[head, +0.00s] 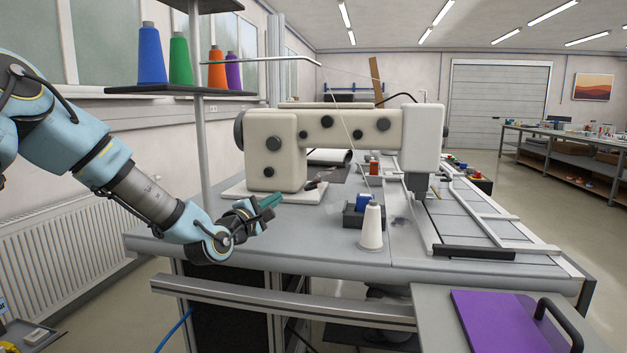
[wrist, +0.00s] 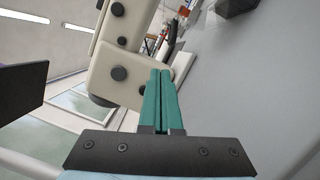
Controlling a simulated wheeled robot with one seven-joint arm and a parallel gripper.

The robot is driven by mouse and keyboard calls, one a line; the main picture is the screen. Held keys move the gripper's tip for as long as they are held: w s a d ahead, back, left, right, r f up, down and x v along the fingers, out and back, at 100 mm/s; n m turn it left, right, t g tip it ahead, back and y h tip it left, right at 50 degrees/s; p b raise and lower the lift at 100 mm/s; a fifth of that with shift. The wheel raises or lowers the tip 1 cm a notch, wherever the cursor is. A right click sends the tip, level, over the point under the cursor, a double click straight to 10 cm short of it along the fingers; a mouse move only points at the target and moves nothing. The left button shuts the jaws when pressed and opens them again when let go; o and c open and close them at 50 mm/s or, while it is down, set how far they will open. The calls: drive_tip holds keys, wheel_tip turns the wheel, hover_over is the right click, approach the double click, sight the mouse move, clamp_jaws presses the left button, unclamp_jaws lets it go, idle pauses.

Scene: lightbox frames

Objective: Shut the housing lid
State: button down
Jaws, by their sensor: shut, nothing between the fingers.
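The cream sewing machine (head: 272,165) stands on the grey table, its body a rounded housing with dark knobs. It also shows in the wrist view (wrist: 138,72), tilted, beyond the fingers. A thin flat panel (head: 325,105) shows along the top of the housing; I cannot tell whether it is the lid or how far open it is. My gripper (head: 270,200) is low in front of the machine's left end, apart from it in the head view. Its teal fingers (wrist: 161,78) are pressed together with nothing between them.
A white thread cone (head: 371,228) and a blue spool (head: 363,202) in a dark holder stand right of my gripper. Coloured cones sit on the shelf (head: 190,91) above left. A purple panel (head: 505,318) lies at front right. The table's front left is clear.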

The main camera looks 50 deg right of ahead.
sight(309, 188)
drive_tip(key=shift+w+d+r+p, duration=0.1)
drive_tip(key=shift+d+r+p, duration=0.25)
drive_tip(key=shift+d+p, duration=1.1)
drive_tip(key=shift+w+d+r+p, duration=0.1)
drive_tip(key=shift+d+r+p, duration=0.25)
drive_tip(key=shift+d, duration=2.15)
drive_tip(key=shift+d+r+p, duration=0.4)
drive_tip(key=shift+d+p, duration=0.45)
drive_tip(key=shift+d, duration=1.15)
drive_tip(key=shift+s+d+r+m, duration=0.15)
drive_tip(key=shift+s+r+m, duration=0.15)
drive_tip(key=shift+r+m, duration=0.1)
